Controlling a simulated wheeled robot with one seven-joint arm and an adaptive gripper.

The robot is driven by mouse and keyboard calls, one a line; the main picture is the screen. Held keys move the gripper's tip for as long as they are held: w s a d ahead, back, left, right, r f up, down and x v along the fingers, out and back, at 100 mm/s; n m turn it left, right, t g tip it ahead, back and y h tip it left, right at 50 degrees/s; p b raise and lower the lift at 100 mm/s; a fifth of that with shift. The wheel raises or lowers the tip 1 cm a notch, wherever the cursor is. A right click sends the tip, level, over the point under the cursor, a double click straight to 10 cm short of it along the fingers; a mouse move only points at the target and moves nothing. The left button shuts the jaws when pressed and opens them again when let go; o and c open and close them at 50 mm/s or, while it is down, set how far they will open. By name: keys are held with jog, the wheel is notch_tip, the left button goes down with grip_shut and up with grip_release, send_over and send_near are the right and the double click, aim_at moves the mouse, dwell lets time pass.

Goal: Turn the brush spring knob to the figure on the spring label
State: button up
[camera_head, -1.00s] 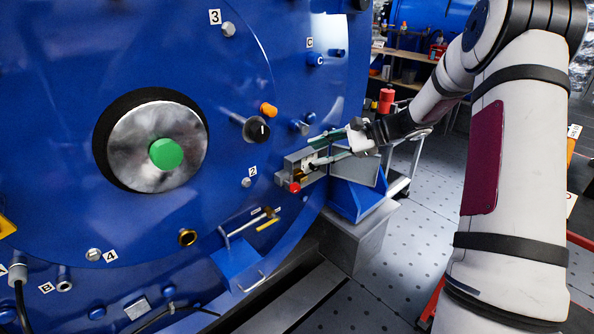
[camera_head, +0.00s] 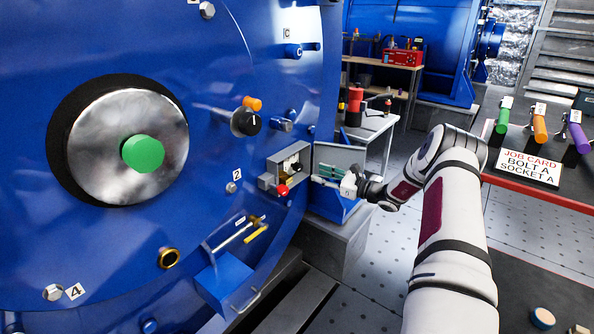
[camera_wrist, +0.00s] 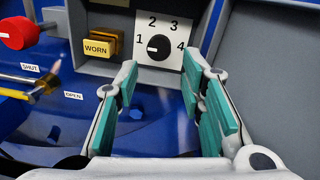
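In the wrist view a small black knob (camera_wrist: 159,47) sits on a white dial plate (camera_wrist: 177,24) marked 1, 2, 3 and 4. Its white mark points left, close to the 1. My gripper (camera_wrist: 163,72) is open and empty, with its teal-padded fingers spread below and in front of the dial, apart from the knob. In the head view my gripper (camera_head: 332,178) is at the right of the small grey box (camera_head: 267,181), by its open door (camera_head: 340,157). I cannot make out a spring label with a figure.
A gold block marked WORN (camera_wrist: 97,42) is left of the dial. In the head view, a bench with a job card (camera_head: 528,167) stands right of my arm.

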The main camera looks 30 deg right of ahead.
aim_at(301, 168)
jog(key=b+x, duration=0.2)
jog(key=x, duration=0.8)
jog(key=shift+s, duration=0.1)
grip_shut()
